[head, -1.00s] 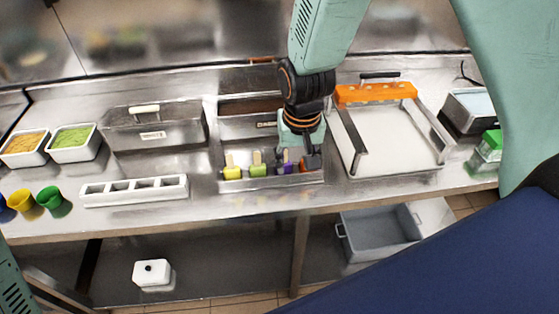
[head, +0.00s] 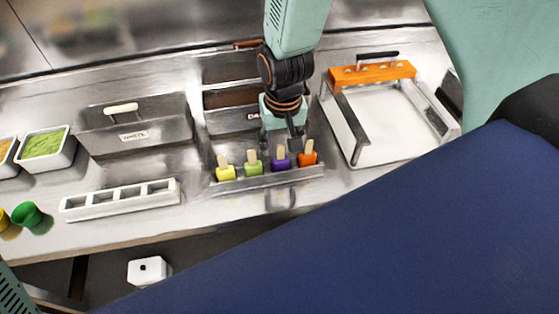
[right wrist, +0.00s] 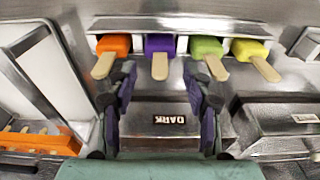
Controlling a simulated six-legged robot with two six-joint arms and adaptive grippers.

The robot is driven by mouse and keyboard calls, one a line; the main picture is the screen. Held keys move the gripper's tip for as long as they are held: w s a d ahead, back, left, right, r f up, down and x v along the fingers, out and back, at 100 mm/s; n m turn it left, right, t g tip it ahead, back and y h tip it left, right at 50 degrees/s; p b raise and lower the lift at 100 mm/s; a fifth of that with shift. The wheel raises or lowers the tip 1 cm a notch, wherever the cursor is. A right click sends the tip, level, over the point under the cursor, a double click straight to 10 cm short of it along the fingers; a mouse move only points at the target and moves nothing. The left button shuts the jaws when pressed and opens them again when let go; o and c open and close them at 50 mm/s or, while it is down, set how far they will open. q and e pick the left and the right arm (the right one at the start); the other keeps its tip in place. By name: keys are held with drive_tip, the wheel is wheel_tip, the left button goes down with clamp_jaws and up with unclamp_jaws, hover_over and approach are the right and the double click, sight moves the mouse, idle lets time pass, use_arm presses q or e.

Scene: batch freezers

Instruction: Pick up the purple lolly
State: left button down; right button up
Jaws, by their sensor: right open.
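The purple lolly (head: 281,160) stands in a metal rack (head: 262,183) between a green lolly (head: 253,168) and an orange lolly (head: 308,157). Its stick points up. My right gripper (head: 282,143) is just behind and above it in the head view. In the right wrist view the purple lolly (right wrist: 160,46) shows ahead, its stick between the two open fingers of my right gripper (right wrist: 162,88). The fingers look apart from the stick. My left gripper does not show.
A yellow lolly (head: 225,172) stands at the rack's left end. A white mould with several slots (head: 120,201) lies to the left. A metal bin labelled DARK (right wrist: 170,120) is behind the rack. A white tray with an orange block (head: 372,75) is to the right.

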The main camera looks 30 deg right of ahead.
sight(280, 156)
wheel_tip(280, 156, down, 5)
drive_tip(key=shift+w+r, duration=0.1)
drive_tip(key=shift+r, duration=0.05)
drive_tip(key=shift+w+d+f, duration=0.1)
drive_tip(key=shift+w+f, duration=0.05)
drive_tip(key=shift+f, duration=0.1)
drive_tip(key=shift+c, duration=0.3)
drive_tip(key=shift+r, duration=0.1)
drive_tip(key=c, duration=0.5)
drive_tip(key=shift+c, duration=1.4)
